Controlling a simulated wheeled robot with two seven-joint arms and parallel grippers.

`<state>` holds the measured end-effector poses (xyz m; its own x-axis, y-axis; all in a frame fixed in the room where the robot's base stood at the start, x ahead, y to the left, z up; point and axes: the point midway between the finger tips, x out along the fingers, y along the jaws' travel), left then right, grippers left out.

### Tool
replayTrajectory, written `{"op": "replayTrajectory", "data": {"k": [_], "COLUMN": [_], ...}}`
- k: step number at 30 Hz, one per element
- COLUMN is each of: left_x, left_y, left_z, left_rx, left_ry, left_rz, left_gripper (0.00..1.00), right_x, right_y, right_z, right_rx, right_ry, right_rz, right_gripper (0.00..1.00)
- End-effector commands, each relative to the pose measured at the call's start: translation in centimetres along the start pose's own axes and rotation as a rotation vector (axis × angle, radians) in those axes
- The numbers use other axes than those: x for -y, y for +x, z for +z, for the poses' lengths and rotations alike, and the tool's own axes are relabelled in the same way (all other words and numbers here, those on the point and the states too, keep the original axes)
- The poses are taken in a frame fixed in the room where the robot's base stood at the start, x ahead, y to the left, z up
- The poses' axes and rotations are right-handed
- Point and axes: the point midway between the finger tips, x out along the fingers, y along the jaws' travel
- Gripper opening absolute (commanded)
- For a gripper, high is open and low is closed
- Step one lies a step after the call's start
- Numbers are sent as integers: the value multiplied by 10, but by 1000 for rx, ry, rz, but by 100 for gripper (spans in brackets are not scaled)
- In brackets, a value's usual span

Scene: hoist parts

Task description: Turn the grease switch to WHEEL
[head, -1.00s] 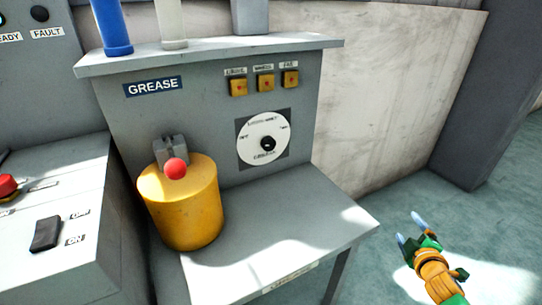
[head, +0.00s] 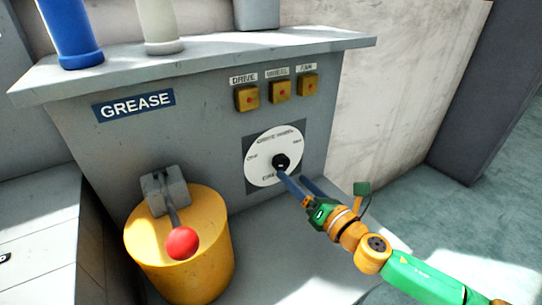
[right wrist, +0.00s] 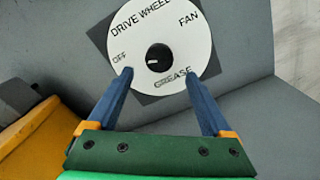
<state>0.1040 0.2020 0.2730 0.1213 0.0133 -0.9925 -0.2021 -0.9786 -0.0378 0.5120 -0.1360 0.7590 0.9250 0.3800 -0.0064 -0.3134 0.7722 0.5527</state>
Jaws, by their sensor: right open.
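The grease switch is a black knob (head: 281,162) on a round white dial (head: 262,170), set in a dark square on the grey GREASE cabinet. The right wrist view shows the knob (right wrist: 159,57) with a small white mark on its left side, toward OFF. The dial's words read OFF, DRIVE, WHEEL, FAN and, at the bottom, GREASE. My right gripper (head: 294,178) is open, its blue fingers reaching toward the dial's lower part. In the right wrist view its fingertips (right wrist: 160,74) are spread either side of and below the knob, apart from it. My left gripper is out of view.
A yellow drum (head: 180,260) and a lever with a red ball (head: 182,243) stand left of the dial. Yellow buttons (head: 280,90) labelled DRIVE, WHEEL and FAN sit above it. A grey shelf juts out below. Open floor lies to the right.

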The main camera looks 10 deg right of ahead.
Motion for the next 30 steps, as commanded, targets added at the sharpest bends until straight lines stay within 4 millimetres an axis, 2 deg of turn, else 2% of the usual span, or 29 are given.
{"op": "replayTrajectory", "data": {"k": [9, 12, 22, 23, 30], "left_x": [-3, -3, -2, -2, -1], "left_y": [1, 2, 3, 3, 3], "left_z": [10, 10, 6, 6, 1], "left_rx": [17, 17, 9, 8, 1], "left_ry": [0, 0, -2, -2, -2], "left_rz": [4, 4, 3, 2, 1], "left_gripper": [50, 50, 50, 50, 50], "right_x": [0, 0, 0, 0, 0], "right_y": [52, 63, 70, 70, 69], "right_z": [-1, 0, 0, 0, 0], "right_rx": [1, 1, -1, -1, -1], "right_ry": [2, 2, 3, 3, 3], "right_rz": [1, 0, 0, 0, -1], "right_gripper": [84, 84, 84, 81, 16]}}
